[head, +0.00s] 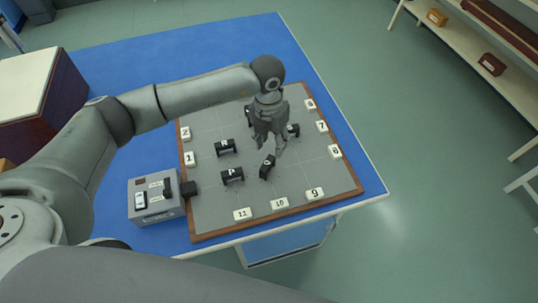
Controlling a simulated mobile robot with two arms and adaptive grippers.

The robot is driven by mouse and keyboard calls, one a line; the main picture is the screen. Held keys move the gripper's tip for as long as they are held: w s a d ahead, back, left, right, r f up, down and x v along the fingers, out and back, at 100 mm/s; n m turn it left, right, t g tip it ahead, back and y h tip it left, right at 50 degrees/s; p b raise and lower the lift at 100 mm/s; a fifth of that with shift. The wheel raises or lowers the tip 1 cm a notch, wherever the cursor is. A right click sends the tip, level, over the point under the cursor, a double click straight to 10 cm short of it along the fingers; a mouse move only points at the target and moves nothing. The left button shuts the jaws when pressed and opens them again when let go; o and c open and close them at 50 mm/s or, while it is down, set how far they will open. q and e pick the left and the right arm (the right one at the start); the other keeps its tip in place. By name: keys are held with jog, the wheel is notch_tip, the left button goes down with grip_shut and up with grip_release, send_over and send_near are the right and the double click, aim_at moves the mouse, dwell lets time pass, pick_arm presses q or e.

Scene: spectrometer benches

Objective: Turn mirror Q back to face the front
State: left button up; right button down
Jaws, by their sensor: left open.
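Several small black mirrors stand on a grey gridded board (207,213) with a brown rim. One black mirror (267,166), front of centre, stands at an angle to its neighbours; its small letter looks like Q but is hard to read. Two mirrors to its left, one marked R (226,147) and one nearer the front (233,176), sit nearly parallel to each other. Another mirror (294,130) is at the right, partly hidden by the gripper. My left gripper (270,146) points down over the board just behind the angled mirror, open and empty. My right gripper is out of view.
White number tiles, such as 10 (279,204), line the board. A grey box (155,201) with switches stands at its left front, with a black block (189,188) beside it. The board lies on a blue table (110,58). A shelf (480,50) stands at the right.

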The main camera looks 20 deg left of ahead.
aim_at(267, 162)
pick_arm(q)
jog(key=shift+y, duration=0.3)
jog(key=f+p, duration=0.1)
jog(key=f, duration=0.2)
jog(key=f+p, duration=0.1)
jog(key=f, duration=0.3)
jog(key=a+f+p, duration=0.1)
jog(key=f, duration=0.2)
jog(key=shift+w+a+f, duration=0.1)
jog(key=shift+f, duration=0.2)
grip_shut()
